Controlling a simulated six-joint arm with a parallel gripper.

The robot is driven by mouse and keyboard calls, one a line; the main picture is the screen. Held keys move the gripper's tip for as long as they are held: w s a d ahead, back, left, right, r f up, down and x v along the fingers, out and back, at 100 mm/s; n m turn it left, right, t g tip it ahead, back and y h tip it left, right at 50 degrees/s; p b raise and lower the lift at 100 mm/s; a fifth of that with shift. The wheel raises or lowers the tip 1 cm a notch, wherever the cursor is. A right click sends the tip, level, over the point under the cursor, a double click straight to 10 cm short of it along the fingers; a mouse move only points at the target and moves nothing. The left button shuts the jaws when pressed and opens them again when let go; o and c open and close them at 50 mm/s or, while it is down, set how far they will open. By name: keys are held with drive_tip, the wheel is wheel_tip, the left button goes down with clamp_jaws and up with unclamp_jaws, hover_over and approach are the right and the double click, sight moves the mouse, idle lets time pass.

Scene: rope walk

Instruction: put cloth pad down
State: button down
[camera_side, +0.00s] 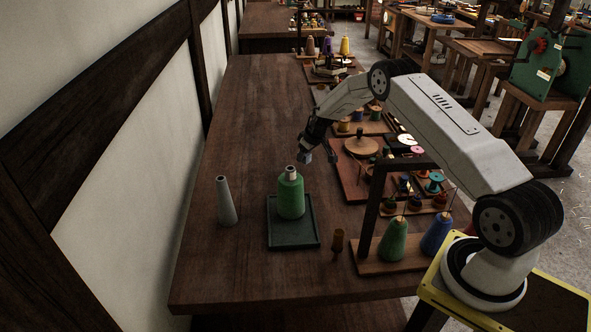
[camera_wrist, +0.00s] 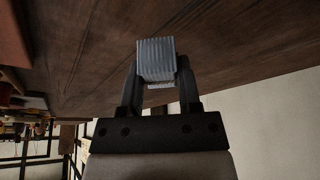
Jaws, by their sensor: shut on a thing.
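The cloth pad (camera_wrist: 157,60) is a small pale grey-blue ribbed block in the wrist view. My gripper (camera_wrist: 157,82) is shut on it, with one finger on each side. In the side view my gripper (camera_side: 304,152) points down above the table, just behind and right of the top of the green thread cone, and the pad (camera_side: 306,157) shows small at its tips. The pad is clear of the table. Whether it is apart from the cone cannot be told for sure.
The green cone (camera_side: 290,195) stands upright on a dark green tray (camera_side: 293,242). A bare grey cone (camera_side: 226,203) stands left of it, and a small brown wooden piece (camera_side: 338,243) to the right. A rack with green (camera_side: 393,240) and blue cones stands right. The table (camera_side: 245,125) behind is clear.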

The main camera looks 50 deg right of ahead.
sight(304, 162)
drive_tip(key=shift+f, duration=0.1)
drive_tip(key=shift+w+f, duration=0.15)
drive_tip(key=shift+f, duration=1.5)
drive_tip(key=shift+f, duration=0.1)
drive_tip(key=shift+c, duration=1.5)
unclamp_jaws()
drive_tip(key=shift+v, duration=0.95)
drive_tip(key=v, duration=1)
